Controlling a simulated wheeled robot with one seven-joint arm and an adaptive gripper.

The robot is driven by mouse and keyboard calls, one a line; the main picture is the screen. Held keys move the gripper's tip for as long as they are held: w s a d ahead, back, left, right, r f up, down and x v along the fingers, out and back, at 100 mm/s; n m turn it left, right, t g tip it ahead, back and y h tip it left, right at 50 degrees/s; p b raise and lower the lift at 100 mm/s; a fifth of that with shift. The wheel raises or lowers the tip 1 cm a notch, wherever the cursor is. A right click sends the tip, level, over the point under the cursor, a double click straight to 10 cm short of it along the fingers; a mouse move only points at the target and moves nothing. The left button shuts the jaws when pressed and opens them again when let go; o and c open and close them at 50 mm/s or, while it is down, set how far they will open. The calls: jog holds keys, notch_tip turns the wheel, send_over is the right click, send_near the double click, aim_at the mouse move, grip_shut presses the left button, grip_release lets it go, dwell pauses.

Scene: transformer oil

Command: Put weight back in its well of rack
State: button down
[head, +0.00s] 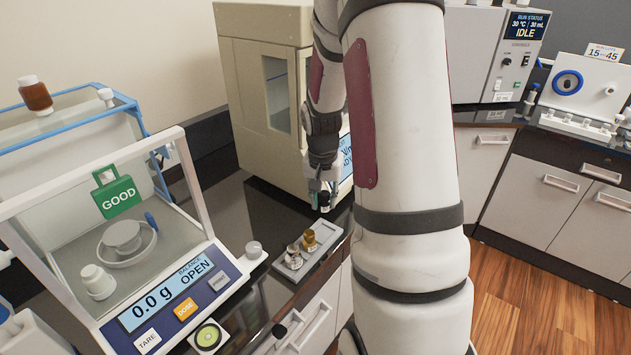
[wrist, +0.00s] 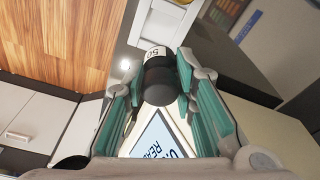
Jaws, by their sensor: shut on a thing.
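My gripper (wrist: 160,92) is shut on a dark cylindrical weight (wrist: 157,80) with a white label, held between the teal finger pads in the wrist view. In the head view my gripper (head: 322,193) points down beyond the far end of the rack, and the weight is small and partly hidden there. The grey rack (head: 318,259) lies on the dark counter. It holds a brass weight (head: 309,241) and a silver-and-brown one (head: 293,257). My arm hides part of the area right of the rack, and I cannot make out its empty wells clearly.
A balance (head: 165,300) reading 0.0 g stands left of the rack, with a dish and a small white bottle inside. A beige cabinet instrument (head: 250,100) stands behind my gripper. A small white-capped item (head: 254,250) stands between balance and rack. The counter's front edge is close to the rack.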

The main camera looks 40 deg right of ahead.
aim_at(323, 202)
jog(key=shift+s, duration=0.1)
dwell(0.3)
jog(key=shift+f+b, duration=1.55)
jog(key=shift+f, duration=2.5)
jog(key=shift+f, duration=0.4)
jog(key=c, duration=0.9)
grip_release()
jog(key=shift+r, duration=0.1)
jog(key=r, duration=0.4)
jog(key=a+r, duration=0.1)
jog(key=r, duration=0.6)
jog(key=shift+s+a+r, duration=0.3)
jog(key=shift+s+r, duration=0.1)
